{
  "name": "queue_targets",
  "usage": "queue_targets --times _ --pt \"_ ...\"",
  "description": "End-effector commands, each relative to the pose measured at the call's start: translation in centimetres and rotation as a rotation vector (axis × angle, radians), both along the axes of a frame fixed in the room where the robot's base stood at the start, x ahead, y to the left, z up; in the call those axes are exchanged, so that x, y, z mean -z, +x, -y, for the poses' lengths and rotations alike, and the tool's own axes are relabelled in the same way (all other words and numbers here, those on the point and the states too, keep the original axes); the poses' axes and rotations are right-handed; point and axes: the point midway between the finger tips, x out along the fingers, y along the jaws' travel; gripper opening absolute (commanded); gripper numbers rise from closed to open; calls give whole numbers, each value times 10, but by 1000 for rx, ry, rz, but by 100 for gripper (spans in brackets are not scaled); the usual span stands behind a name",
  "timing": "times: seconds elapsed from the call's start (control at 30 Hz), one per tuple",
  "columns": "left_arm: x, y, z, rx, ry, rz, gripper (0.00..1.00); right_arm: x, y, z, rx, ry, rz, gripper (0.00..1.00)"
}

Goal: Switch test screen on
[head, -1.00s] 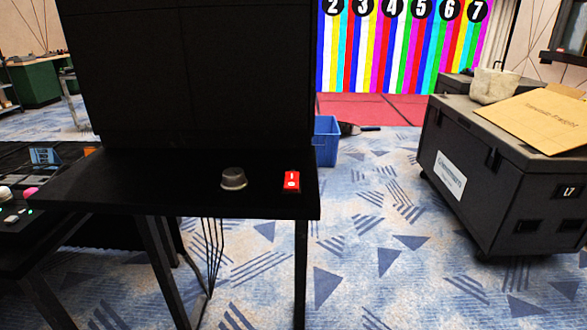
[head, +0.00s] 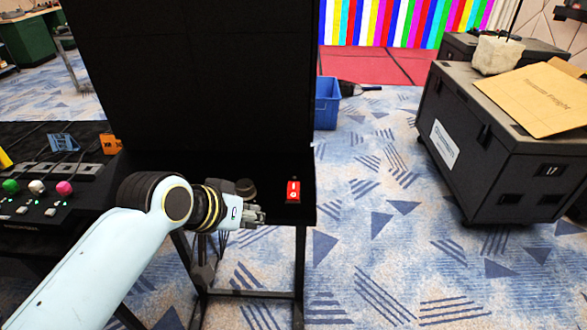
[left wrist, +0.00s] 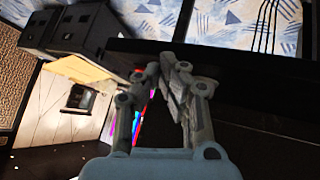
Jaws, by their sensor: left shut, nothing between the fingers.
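The test screen is a black panel (head: 190,75) standing upright on a black shelf (head: 150,163); its face is dark. A red rocker switch (head: 293,190) with white marks sits on the shelf near its right end. A dark round knob (head: 246,188) stands left of the switch, partly hidden behind my gripper. My left gripper (head: 262,215) is shut and empty, in front of the shelf, left of and nearer than the switch, apart from it. In the left wrist view its fingers (left wrist: 168,65) show, with the switch not visible. My right gripper is in no view.
A control desk with coloured knobs (head: 37,187) stands at left. A blue bin (head: 327,103) is on the carpet behind the shelf's right end. A black flight case (head: 490,140) with cardboard on top stands at right. Carpet between them is clear.

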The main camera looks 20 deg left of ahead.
Motion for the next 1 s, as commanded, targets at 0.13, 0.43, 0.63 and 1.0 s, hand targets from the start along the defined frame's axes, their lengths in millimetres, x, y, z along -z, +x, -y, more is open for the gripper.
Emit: queue_targets --times 0.13,0.43,0.63,1.0 --pt "-73 36 18 12 -74 106 0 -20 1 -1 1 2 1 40" --pt "-101 97 39 -20 -202 233 0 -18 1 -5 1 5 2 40" --pt "-102 98 39 -22 -206 239 0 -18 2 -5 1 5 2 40" --pt "-92 100 39 -22 -206 238 0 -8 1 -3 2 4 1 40"
